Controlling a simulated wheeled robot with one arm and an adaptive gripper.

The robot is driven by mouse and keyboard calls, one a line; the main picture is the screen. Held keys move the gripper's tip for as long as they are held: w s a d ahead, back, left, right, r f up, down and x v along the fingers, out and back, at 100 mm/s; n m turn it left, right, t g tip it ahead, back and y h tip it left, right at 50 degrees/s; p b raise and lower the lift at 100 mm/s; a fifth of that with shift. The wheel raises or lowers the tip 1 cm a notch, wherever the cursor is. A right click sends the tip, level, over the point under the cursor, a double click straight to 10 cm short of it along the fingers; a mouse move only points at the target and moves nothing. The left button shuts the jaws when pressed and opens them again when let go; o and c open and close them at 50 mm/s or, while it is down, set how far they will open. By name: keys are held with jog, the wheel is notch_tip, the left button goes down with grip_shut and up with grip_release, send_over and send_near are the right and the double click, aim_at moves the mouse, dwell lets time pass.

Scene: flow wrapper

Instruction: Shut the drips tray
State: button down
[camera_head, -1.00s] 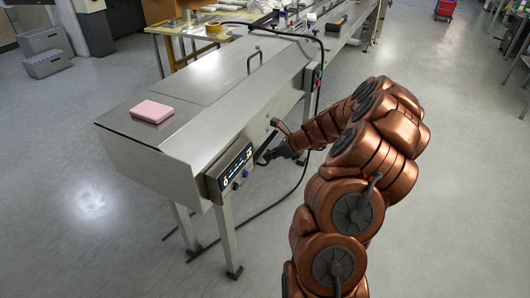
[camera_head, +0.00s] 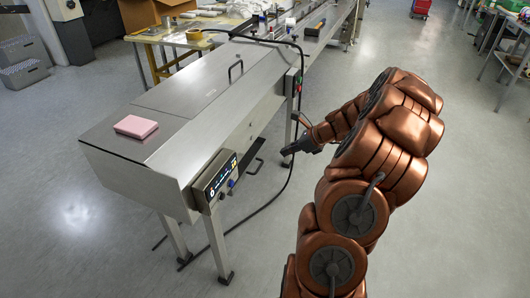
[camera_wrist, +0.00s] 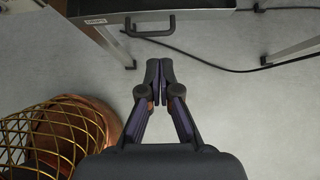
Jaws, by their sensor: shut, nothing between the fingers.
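The drips tray is low on the side of the steel machine, beneath its body. In the head view its dark handle (camera_head: 256,167) juts out to the right of the control panel. In the wrist view the tray's front edge (camera_wrist: 205,13) and black handle (camera_wrist: 151,32) are at the top. How far the tray is out is hard to tell. My gripper (camera_head: 285,153) is to the right of the handle, apart from it. In the wrist view my gripper (camera_wrist: 154,64) has its fingertips together, empty, below the handle in the picture, over bare floor.
The wrapper machine (camera_head: 170,120) stands on steel legs, with a lit control panel (camera_head: 218,180) on its side. A pink block (camera_head: 136,126) lies on top. A black cable (camera_head: 262,209) hangs down and trails over the floor near my arm.

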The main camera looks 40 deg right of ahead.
jog(key=d, duration=0.2)
send_near(255, 158)
jog(key=x, duration=0.5)
jog(key=shift+s+f, duration=0.15)
jog(key=shift+f, duration=0.4)
jog(key=shift+w+a, duration=0.2)
jog(key=shift+w, duration=0.3)
